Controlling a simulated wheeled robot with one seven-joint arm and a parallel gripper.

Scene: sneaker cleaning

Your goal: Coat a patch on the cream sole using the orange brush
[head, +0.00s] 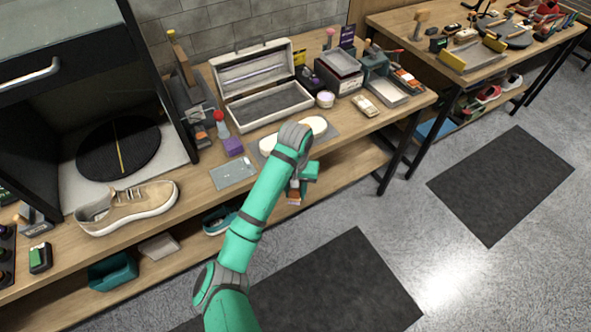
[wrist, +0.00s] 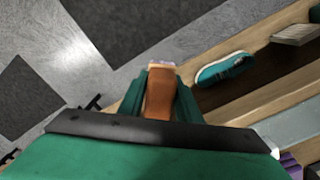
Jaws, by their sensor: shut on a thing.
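My gripper (head: 301,183) hangs over the front edge of the workbench, pointing down, with my arm passing over the bench. In the wrist view my gripper (wrist: 160,98) is shut on the orange brush (wrist: 158,92), whose pale tip points away from the palm. In the head view only a small orange part of the brush (head: 293,194) shows. The cream sole (head: 314,124) lies on a grey mat behind the wrist. My arm hides its middle, so I cannot tell whether the cream shape left of the arm belongs to it. The brush is apart from the sole.
A beige sneaker (head: 130,206) stands at the left, near a dark open cabinet (head: 88,75). An open white case (head: 262,85), a purple block (head: 233,146) and a small round jar (head: 325,99) stand around the mat. A teal shoe (wrist: 225,68) sits on the lower shelf.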

